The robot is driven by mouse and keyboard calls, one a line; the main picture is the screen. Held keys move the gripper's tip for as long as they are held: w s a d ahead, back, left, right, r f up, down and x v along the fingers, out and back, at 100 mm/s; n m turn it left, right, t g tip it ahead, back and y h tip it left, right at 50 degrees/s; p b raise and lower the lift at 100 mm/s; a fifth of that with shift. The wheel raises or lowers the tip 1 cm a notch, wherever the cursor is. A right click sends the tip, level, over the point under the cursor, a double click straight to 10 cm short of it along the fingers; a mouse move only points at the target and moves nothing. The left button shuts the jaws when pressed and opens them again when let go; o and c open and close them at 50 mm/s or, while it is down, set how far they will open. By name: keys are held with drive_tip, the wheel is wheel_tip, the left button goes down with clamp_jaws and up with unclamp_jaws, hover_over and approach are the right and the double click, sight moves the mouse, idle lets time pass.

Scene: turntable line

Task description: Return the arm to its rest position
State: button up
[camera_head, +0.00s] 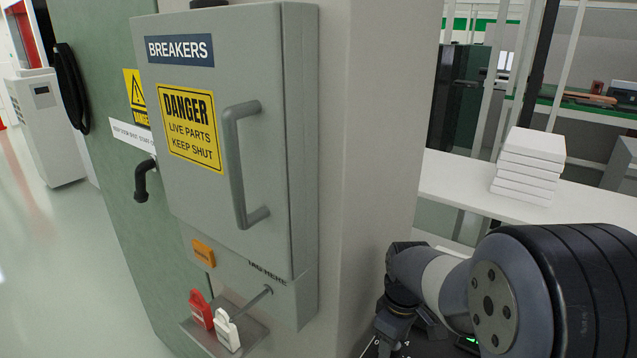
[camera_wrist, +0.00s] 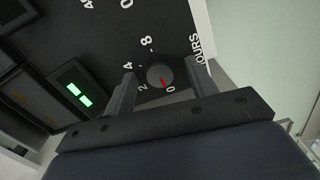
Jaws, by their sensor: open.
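My arm (camera_head: 500,300) enters the head view from the right edge and reaches down toward the bottom middle. My gripper (camera_wrist: 160,80) shows in the wrist view with its two fingers apart. A round dark knob (camera_wrist: 154,73) with a red pointer lies between or behind the fingers, on a black panel with white numerals. Whether the fingers touch the knob I cannot tell. The red pointer is close to the 0 mark. In the head view the dark wrist end (camera_head: 398,300) is low beside the pillar, and the fingertips are not clear.
A grey breaker cabinet (camera_head: 285,150) with a handle stands left of the pillar (camera_head: 380,130). Red (camera_head: 201,310) and white (camera_head: 227,331) tags sit on a small shelf below it. A white table (camera_head: 470,185) with a stack of white slabs (camera_head: 528,165) is behind my arm. Open floor (camera_head: 50,260) lies left.

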drive_tip(key=m, duration=0.3)
drive_tip(key=shift+m+b, duration=0.3)
idle(0.4)
